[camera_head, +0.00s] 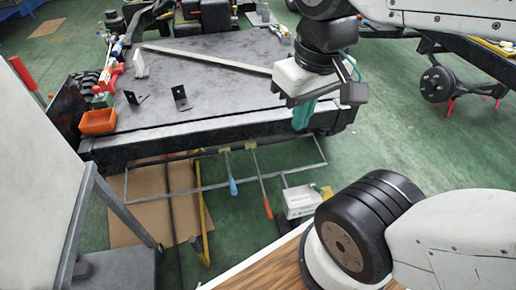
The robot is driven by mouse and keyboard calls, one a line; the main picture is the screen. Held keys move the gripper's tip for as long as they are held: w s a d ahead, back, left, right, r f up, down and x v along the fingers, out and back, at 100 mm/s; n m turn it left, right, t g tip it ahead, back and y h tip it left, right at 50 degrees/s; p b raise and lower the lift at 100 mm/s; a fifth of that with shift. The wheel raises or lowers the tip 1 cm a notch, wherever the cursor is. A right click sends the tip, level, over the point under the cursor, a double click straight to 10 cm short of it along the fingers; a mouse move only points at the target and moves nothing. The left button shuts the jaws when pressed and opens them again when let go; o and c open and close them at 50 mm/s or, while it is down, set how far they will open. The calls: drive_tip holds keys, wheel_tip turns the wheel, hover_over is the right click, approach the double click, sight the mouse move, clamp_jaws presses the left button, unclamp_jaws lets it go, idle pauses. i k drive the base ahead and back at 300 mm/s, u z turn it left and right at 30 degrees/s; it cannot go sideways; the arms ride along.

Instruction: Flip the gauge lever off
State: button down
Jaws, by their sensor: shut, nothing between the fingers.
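My gripper (303,115) is at the upper right, in front of the right end of the dark metal workbench top (215,85). Its teal fingers point down, are together and hold nothing. I cannot pick out a gauge or its lever for certain. A small white upright piece (139,65) stands on the left of the bench top. Red and white parts (113,75) lie along the bench's left edge. My gripper is well to the right of these and appears apart from them.
An orange bin (98,122) sits at the bench's front left corner. Two black brackets (180,98) and a long flat bar (208,58) lie on top. Tools with blue and red handles (267,208) hang below the front edge. A grey panel (40,170) stands at left.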

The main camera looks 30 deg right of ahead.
sight(317, 189)
drive_tip(key=z, duration=1.45)
drive_tip(key=k, duration=0.6)
drive_tip(key=u, duration=1.3)
